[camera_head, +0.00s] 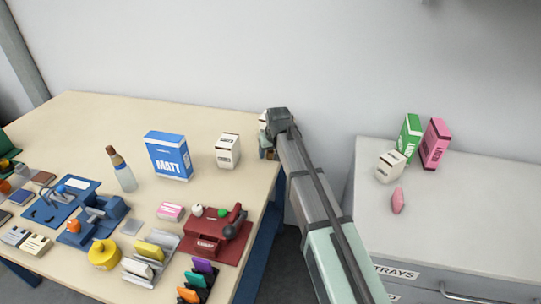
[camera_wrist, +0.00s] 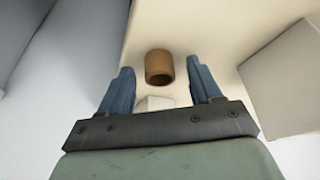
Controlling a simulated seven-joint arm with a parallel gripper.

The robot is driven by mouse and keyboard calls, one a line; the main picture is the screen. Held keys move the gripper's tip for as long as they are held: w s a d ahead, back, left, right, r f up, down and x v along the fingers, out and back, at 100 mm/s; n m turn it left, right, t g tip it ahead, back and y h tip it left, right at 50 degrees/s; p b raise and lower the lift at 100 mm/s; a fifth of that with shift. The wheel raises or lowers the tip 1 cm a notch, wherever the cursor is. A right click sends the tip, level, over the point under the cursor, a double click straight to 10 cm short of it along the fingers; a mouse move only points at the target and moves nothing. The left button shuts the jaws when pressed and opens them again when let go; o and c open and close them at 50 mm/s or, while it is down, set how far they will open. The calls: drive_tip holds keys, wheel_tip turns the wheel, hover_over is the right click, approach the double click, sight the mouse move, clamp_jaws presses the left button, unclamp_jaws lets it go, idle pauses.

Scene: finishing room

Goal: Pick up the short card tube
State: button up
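The short card tube (camera_wrist: 159,68) is a brown cylinder with a dark hollow end, on the pale tabletop in the wrist view. My gripper (camera_wrist: 160,66) is open, with one blue finger on each side of the tube's line. The tube shows between and around the level of the fingertips, with gaps on both sides; no contact shows. In the head view my wrist (camera_head: 279,122) is over the table's right back edge and hides most of the tube's area.
A white box (camera_wrist: 285,85) stands close right of the fingers in the wrist view. A small pale block (camera_wrist: 155,103) shows between the fingers. In the head view a white carton (camera_head: 228,151) and blue MATT box (camera_head: 168,157) stand left of my wrist. A grey cabinet (camera_head: 450,220) is at right.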

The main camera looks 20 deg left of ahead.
drive_tip(key=c, duration=1.1)
drive_tip(key=shift+o, duration=0.2)
